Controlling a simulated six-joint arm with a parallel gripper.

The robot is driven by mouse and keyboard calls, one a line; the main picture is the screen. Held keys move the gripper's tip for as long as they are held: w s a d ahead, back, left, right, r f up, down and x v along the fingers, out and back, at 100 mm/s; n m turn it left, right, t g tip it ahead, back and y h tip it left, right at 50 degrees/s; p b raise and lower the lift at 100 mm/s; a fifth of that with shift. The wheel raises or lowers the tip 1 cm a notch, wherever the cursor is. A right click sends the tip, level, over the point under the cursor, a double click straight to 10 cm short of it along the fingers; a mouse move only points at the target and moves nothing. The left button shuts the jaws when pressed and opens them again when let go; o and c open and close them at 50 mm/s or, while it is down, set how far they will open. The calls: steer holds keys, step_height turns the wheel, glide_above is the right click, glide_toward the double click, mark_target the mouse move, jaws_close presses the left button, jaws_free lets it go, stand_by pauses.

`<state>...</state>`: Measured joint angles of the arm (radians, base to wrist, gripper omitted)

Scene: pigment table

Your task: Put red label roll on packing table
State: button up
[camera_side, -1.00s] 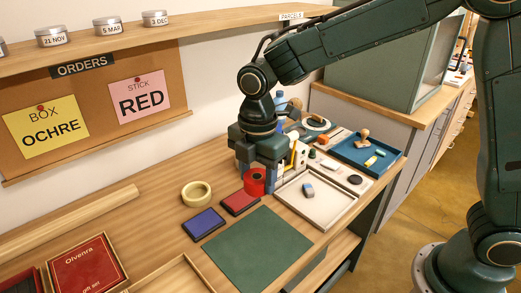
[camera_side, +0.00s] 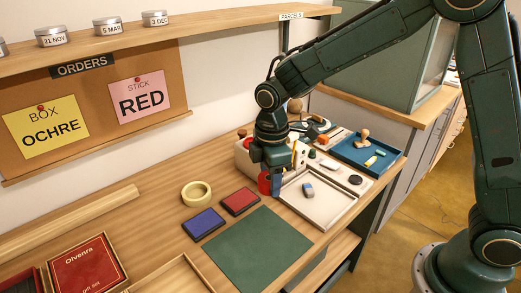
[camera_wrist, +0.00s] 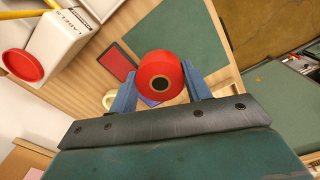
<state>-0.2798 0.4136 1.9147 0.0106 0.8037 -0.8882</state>
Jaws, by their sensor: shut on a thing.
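The red label roll (camera_wrist: 172,73) with a dark core sits between the two blue fingers of my gripper (camera_wrist: 161,88) in the wrist view. My gripper is shut on it. In the side view the roll (camera_side: 264,184) shows partly behind a blue finger of my gripper (camera_side: 270,181), at the left edge of the pale tray. I cannot tell whether the roll touches the table. The wooden packing table (camera_side: 150,215) spreads to the left and front.
A white labels box (camera_wrist: 62,38) with a red disc stands close by. A red pad (camera_side: 240,201), a blue pad (camera_side: 204,223), a yellow tape roll (camera_side: 196,193) and a green mat (camera_side: 257,250) lie to the left and front. The pale tray (camera_side: 318,222) and blue tray (camera_side: 378,170) are rightward.

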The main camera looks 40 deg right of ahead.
steer(key=d+f+m, duration=0.2)
steer(key=d+m, duration=0.1)
steer(key=m, duration=0.1)
steer(key=d+f+m, duration=0.3)
steer(key=d, duration=0.1)
steer(key=d+f+m, duration=0.3)
steer(key=m, duration=0.1)
steer(key=shift+s+d+m, duration=0.1)
steer(key=shift+d+m, duration=0.05)
steer(key=shift+m, duration=0.15)
steer(key=shift+s+d+f+m, duration=0.1)
steer(key=shift+d+f+m, duration=0.45)
steer(key=shift+m, duration=0.25)
steer(key=shift+r, duration=0.1)
steer(key=shift+w+a+n, duration=0.2)
steer(key=shift+a+n, duration=0.4)
steer(key=shift+n, duration=0.2)
steer(key=w+a+r+n, duration=0.1)
steer(key=a+n, duration=1.4)
steer(key=n, duration=0.3)
steer(key=shift+w+a+r, duration=0.15)
steer(key=shift+w+a, duration=0.15)
steer(key=shift+w, duration=0.05)
steer(key=shift+f, duration=3.35)
